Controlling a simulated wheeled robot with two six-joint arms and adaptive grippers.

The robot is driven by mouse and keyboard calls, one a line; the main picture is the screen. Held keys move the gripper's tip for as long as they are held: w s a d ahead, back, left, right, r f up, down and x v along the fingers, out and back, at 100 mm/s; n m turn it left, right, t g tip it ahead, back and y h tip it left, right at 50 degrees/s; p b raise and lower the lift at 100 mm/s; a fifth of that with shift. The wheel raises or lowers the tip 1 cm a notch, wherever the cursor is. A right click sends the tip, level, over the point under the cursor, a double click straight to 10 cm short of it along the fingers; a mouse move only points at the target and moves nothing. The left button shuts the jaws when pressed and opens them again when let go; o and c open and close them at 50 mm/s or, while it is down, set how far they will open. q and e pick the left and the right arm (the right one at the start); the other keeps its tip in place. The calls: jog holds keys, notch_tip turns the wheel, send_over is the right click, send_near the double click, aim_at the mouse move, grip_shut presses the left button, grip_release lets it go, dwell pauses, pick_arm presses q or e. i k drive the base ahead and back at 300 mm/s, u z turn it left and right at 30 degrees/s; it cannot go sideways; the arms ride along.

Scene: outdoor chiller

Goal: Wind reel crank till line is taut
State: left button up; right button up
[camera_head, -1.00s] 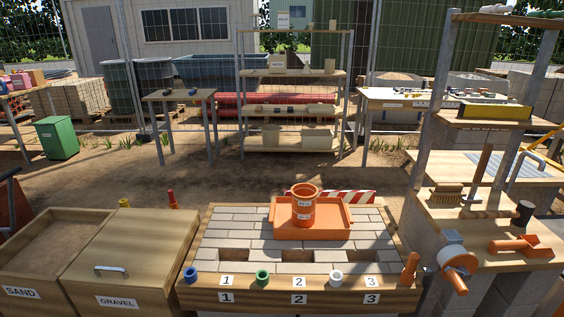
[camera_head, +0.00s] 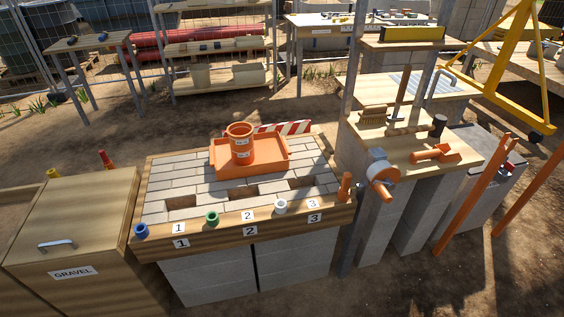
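The reel (camera_head: 378,160) is a grey and orange drum at the left front corner of the block-built workbench at the right. Its orange crank handle (camera_head: 386,192) hangs below the drum towards me. An upright orange peg (camera_head: 345,186) stands at the right end of the brick-topped table, left of the reel. I cannot make out a line between them or tell whether one is taut. Neither of my grippers is in view.
The brick-topped table (camera_head: 190,235) carries an orange tray (camera_head: 275,165) with an orange pot (camera_head: 240,143). A brush (camera_head: 373,117) and an orange trowel-like tool (camera_head: 436,153) lie on the right workbench. Orange posts (camera_head: 470,200) and a yellow frame (camera_head: 505,60) stand at the right. Bare ground shows in front.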

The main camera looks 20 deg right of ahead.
aim_at(382, 188)
jog(key=z, duration=1.3)
